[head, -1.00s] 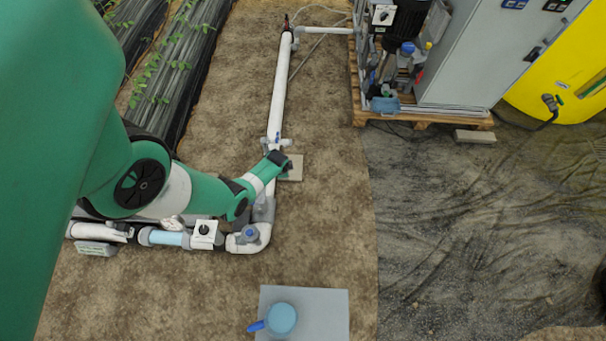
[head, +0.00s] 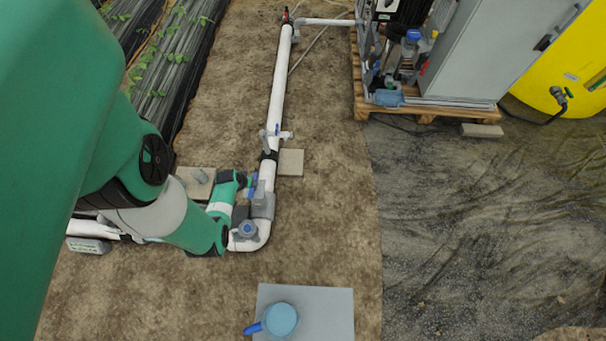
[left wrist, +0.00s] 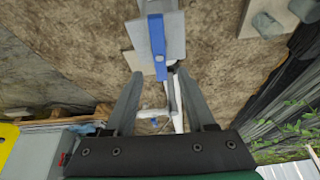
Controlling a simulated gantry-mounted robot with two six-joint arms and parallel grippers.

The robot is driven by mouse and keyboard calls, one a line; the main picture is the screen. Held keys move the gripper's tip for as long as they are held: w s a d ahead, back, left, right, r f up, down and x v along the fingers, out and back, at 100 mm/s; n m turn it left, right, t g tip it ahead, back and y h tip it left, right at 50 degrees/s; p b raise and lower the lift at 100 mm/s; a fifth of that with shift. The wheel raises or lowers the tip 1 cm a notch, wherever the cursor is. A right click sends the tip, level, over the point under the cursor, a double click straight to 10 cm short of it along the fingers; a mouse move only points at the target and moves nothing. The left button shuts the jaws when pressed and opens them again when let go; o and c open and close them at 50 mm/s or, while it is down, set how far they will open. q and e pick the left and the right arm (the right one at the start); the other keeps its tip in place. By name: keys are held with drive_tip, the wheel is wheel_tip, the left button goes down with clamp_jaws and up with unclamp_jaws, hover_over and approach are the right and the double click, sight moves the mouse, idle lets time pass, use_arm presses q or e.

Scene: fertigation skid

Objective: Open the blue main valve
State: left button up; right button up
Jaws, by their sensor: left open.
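The blue valve lever (head: 252,188) stands beside the grey valve body (head: 264,205) on the white pipe, just above the pipe's elbow. My left gripper (left wrist: 158,76) is open at the lever. In the left wrist view the blue lever (left wrist: 157,48) runs down from the grey valve body (left wrist: 172,36), and its lower end shows in the gap between my two fingertips. I see no clear contact with either finger. In the head view my green wrist comes from the left and hides most of the gripper. My right gripper is not in view.
A smaller valve with a blue cap (head: 247,229) sits on the elbow. Another small valve (head: 277,134) is farther up the pipe. The pallet (head: 430,112) with a cabinet is at upper right. Bare soil lies right of the pipe.

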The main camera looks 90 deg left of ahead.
use_arm(q)
drive_tip(key=b+x, duration=0.2)
drive_tip(key=x, duration=0.3)
drive_tip(key=shift+f+b, duration=0.1)
drive_tip(key=shift+b, duration=0.3)
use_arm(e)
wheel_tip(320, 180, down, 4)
use_arm(q)
clamp_jaws()
